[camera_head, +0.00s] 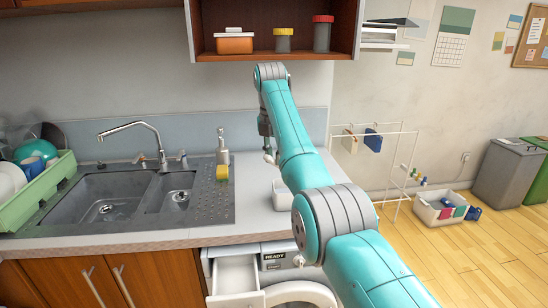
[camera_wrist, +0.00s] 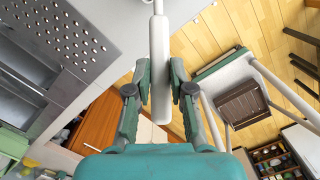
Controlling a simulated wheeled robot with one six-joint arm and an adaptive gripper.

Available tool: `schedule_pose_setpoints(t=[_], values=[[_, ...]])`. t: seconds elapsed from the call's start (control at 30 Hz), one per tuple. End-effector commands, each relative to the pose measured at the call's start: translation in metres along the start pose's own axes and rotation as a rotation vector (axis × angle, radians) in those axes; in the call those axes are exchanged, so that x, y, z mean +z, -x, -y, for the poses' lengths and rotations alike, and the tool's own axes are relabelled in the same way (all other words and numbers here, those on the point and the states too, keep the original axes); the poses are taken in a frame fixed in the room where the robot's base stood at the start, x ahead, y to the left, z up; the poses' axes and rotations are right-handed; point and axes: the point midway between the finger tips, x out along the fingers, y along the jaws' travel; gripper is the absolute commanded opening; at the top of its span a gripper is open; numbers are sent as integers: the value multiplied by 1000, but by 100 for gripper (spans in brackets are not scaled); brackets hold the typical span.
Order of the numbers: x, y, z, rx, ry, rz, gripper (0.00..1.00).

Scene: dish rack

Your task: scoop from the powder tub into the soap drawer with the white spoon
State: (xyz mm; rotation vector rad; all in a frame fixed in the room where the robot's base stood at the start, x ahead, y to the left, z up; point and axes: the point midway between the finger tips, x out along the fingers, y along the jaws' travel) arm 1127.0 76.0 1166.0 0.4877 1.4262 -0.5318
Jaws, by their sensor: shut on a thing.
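My gripper (camera_head: 267,143) is above the counter right of the sink, partly behind my arm. In the wrist view its fingers (camera_wrist: 160,78) are shut on the handle of the white spoon (camera_wrist: 159,50). The spoon runs up out of that frame, so its bowl is cut off and its contents cannot be told. A white tub (camera_head: 281,200), likely the powder tub, stands on the counter below my gripper, partly hidden by my arm; its inside is not visible. The soap drawer (camera_head: 233,276) is pulled open at the front of the washing machine, below the counter edge.
The washing machine (camera_head: 276,262) reads READY. The sink (camera_head: 105,205), a soap bottle (camera_head: 223,150) and a yellow sponge (camera_head: 222,173) are left of my gripper. A green dish rack (camera_head: 45,190) stands at far left. A shelf (camera_head: 270,55) hangs above; a white drying rack (camera_head: 400,150) stands right.

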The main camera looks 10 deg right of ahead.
Motion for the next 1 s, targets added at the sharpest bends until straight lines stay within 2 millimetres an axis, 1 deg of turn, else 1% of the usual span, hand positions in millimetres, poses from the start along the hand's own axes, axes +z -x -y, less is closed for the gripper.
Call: schedule_pose_setpoints(t=[0.33,0.47,0.67,1.0], values=[[0,0,0,0,0,0,0],[0,-5,0,-1,0,-1,0],[1,-25,0,-1,0,-1,0],[3,-66,0,-2,0,-1,0]])
